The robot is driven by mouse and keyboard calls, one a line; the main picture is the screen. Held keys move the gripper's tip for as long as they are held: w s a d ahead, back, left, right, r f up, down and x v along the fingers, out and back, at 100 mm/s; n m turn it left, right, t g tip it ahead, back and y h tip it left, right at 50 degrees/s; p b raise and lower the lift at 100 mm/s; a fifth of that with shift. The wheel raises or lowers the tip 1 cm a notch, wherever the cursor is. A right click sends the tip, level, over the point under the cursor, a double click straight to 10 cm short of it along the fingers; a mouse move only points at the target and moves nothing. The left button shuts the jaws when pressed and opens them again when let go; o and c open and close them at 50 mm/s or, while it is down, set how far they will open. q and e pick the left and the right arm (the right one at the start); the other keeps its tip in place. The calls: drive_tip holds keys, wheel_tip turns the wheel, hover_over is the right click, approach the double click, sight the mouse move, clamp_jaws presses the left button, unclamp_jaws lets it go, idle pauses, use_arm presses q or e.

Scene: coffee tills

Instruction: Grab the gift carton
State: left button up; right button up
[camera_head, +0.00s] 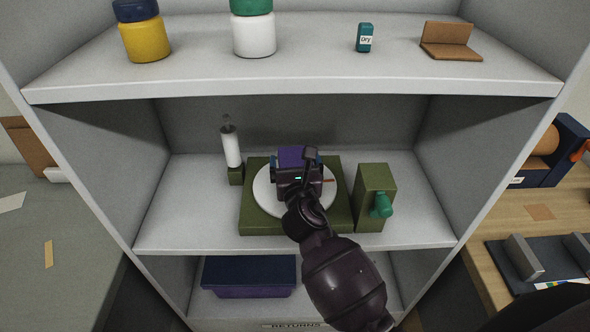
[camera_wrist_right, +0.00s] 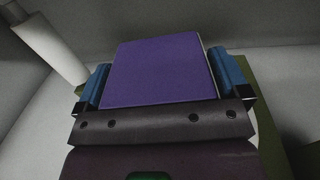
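A purple box, seemingly the gift carton (camera_head: 291,154), is on the round white plate (camera_head: 262,196) of a green scale-like base (camera_head: 256,226) on the middle shelf. Its purple face fills the middle of the right wrist view (camera_wrist_right: 160,72). My right gripper (camera_head: 297,163) reaches in from the front, with one blue finger on each side of the carton. In the right wrist view the fingers (camera_wrist_right: 164,85) lie close along both sides; whether they press on it is unclear. The gripper hides the carton's lower part. My left gripper is not in view.
A green block with a teal knob (camera_head: 381,206) stands close right of the base. A white cylinder on a green foot (camera_head: 231,150) stands at its left. A dark blue-purple bin (camera_head: 249,277) sits below.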

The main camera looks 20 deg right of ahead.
drive_tip(key=c, duration=0.9)
